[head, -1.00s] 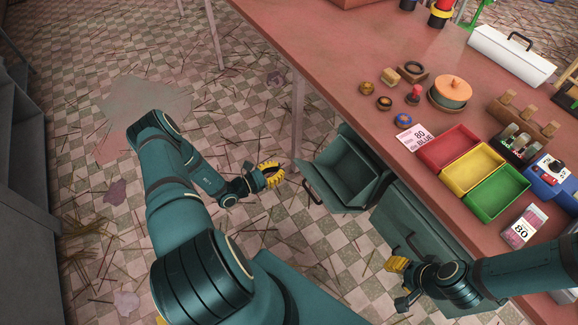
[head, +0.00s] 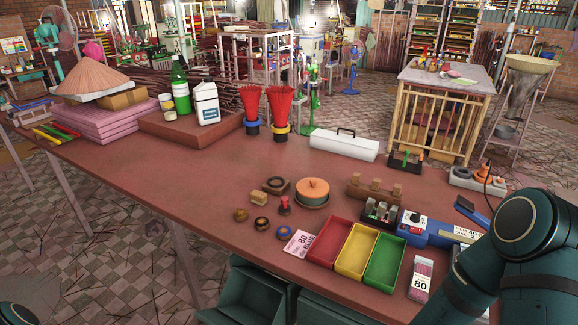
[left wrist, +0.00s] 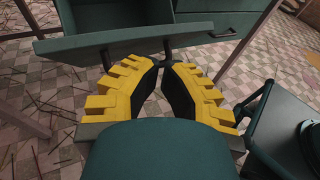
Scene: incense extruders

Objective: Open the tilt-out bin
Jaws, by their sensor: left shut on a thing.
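The tilt-out bin (head: 241,292) is dark green and hangs tilted out below the front of the red-brown table in the head view, cut off by the lower edge. In the left wrist view the bin's tilted front panel (left wrist: 120,37) crosses the top, with part of its dark inside behind. My left gripper (left wrist: 167,66), with yellow ridged fingers, is shut on the bin's dark handle (left wrist: 165,47) below that panel. The fingers partly hide the grip. My left gripper is outside the head view. My right gripper is not in view; only its arm shows at the right.
A closed green drawer (head: 330,308) is beside the bin. The table (head: 190,172) above holds red, yellow and green trays (head: 384,261), a lidded pot (head: 312,192) and small discs. Checkered floor (head: 110,245) with scattered sticks lies in front.

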